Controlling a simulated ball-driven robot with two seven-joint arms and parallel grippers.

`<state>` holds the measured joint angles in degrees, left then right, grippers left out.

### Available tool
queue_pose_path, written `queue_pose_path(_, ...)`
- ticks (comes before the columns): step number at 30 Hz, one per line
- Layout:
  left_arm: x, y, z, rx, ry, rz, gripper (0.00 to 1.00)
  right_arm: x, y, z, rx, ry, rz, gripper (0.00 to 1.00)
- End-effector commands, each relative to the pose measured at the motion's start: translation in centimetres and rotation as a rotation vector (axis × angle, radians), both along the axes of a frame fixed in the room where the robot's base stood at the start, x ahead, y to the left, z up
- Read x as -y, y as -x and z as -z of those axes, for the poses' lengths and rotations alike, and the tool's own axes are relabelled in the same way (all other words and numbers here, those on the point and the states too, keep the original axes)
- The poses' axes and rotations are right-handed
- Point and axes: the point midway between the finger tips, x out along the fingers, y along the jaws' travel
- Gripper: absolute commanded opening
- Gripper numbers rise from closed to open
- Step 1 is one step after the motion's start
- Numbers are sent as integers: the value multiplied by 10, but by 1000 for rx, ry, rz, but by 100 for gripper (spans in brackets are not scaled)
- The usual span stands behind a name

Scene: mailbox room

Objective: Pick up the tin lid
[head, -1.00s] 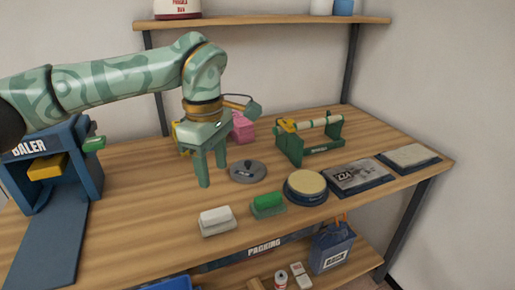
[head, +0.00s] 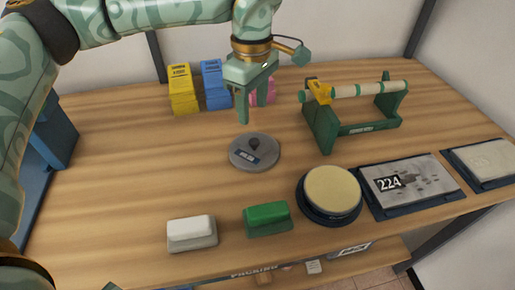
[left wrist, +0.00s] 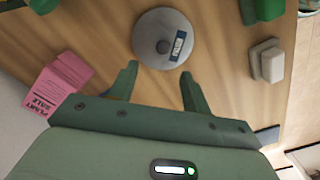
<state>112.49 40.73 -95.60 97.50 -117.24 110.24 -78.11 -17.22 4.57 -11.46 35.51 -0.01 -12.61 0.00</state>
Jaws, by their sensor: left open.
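The tin lid (head: 255,153) is a grey round disc with a dark knob and a small blue label, lying flat on the wooden table. It also shows in the left wrist view (left wrist: 150,30), just beyond the fingertips. My left gripper (head: 255,110) is open and empty, pointing down above and behind the lid, apart from it. In the left wrist view its two green fingers (left wrist: 158,78) are spread with bare table between them. My right gripper is not in view.
A green block (head: 267,219) and a white block (head: 191,233) sit in front. A round cream-topped pad (head: 332,190) and a green roll stand (head: 325,130) are to the right. Yellow (head: 183,90), blue and pink stacks stand behind. Table left of the lid is clear.

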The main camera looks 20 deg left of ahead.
Motion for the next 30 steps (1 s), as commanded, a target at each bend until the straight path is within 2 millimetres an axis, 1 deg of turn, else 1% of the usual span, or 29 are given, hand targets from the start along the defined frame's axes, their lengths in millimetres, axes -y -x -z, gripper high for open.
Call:
queue_pose_path(1, 0, -1, 17, -5, 1, 1, 48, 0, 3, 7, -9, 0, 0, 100)
queue_pose_path(3, 0, 0, 28, -5, 0, 0, 48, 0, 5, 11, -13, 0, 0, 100)
queue_pose_path(11, 1, 1, 45, -1, 1, 0, 48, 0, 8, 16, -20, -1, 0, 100)
queue_pose_path(14, 2, 2, 61, -4, 1, 1, 48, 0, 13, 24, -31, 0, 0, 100)
queue_pose_path(16, 4, 3, 75, -5, 1, 2, 48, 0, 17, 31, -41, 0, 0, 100)
queue_pose_path(19, 4, 4, 89, -5, 1, 1, 48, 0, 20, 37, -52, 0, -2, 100)
queue_pose_path(21, 4, 4, 93, -2, 1, 0, 48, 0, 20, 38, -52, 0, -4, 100)
queue_pose_path(26, 4, 4, 90, 2, 0, 0, 48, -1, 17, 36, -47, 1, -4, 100)
queue_pose_path(27, 4, 4, 89, 2, 0, 0, 46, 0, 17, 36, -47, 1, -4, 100)
queue_pose_path(29, 4, 4, 89, 2, 0, 0, 29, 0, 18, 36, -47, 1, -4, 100)
queue_pose_path(30, 4, 4, 89, 2, 0, 0, 18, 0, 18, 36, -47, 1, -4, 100)
